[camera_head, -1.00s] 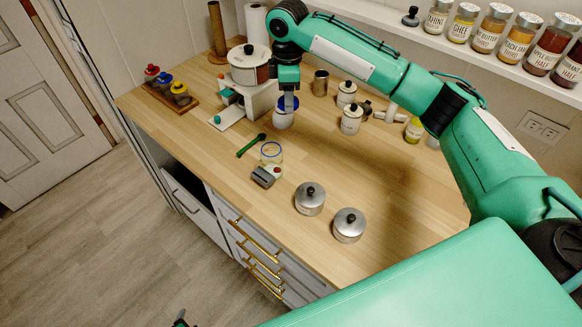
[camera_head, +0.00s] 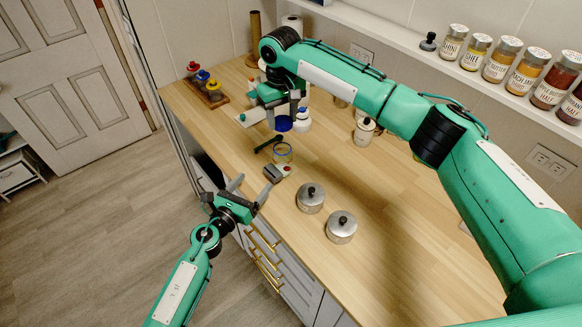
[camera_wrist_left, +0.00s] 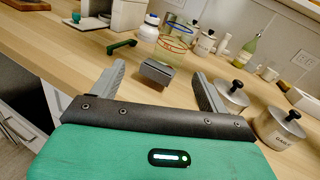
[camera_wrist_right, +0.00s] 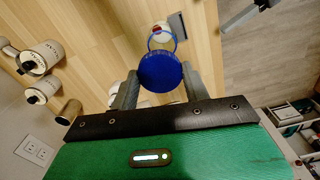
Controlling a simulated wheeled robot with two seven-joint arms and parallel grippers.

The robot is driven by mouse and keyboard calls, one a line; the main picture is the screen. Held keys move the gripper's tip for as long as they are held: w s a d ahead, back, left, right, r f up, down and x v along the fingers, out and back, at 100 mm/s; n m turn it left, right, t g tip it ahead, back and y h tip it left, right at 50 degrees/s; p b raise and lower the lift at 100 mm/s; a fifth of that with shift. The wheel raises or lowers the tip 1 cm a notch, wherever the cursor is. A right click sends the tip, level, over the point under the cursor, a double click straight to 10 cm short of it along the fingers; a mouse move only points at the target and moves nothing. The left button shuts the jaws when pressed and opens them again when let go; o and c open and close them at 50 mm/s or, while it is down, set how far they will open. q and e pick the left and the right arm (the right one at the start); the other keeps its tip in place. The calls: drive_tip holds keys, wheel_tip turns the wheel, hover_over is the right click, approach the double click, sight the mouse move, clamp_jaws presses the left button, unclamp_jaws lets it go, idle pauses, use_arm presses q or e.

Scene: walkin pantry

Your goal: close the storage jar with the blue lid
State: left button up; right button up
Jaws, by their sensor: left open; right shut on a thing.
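The storage jar (camera_head: 283,157) is clear glass with a blue ring at its rim. It stands open on the counter and shows in the left wrist view (camera_wrist_left: 170,50). My right gripper (camera_head: 285,109) is shut on the blue lid (camera_head: 284,124) and holds it above the jar, with a gap between them. In the right wrist view the lid (camera_wrist_right: 160,72) sits between the fingers and overlaps part of the jar's rim (camera_wrist_right: 160,38). My left gripper (camera_head: 248,190) is open and empty at the counter's front edge, short of a grey block (camera_head: 273,174).
Two metal lidded pots (camera_head: 311,198) (camera_head: 341,227) stand right of the jar. White canisters (camera_head: 364,130) stand further right. Counter between jar and canisters is clear.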

sight(277, 161)
use_arm(q)
drive_tip(key=shift+s+d+r+m+h, duration=0.1)
drive_tip(key=shift+d+r+m+h, duration=0.3)
drive_tip(key=shift+d+r+m, duration=0.65)
use_arm(e)
drive_tip(key=shift+s+a+r+m, duration=0.1)
drive_tip(key=shift+s+a+m, duration=0.05)
drive_tip(key=shift+m, duration=0.15)
use_arm(q)
drive_tip(key=shift+a+f, duration=0.15)
drive_tip(key=shift+f, duration=0.05)
drive_tip(key=x, duration=1.2)
drive_tip(key=shift+f, duration=0.25)
drive_tip(key=c, duration=1.5)
drive_tip(key=shift+o, duration=0.2)
use_arm(e)
drive_tip(key=shift+f, duration=2.55)
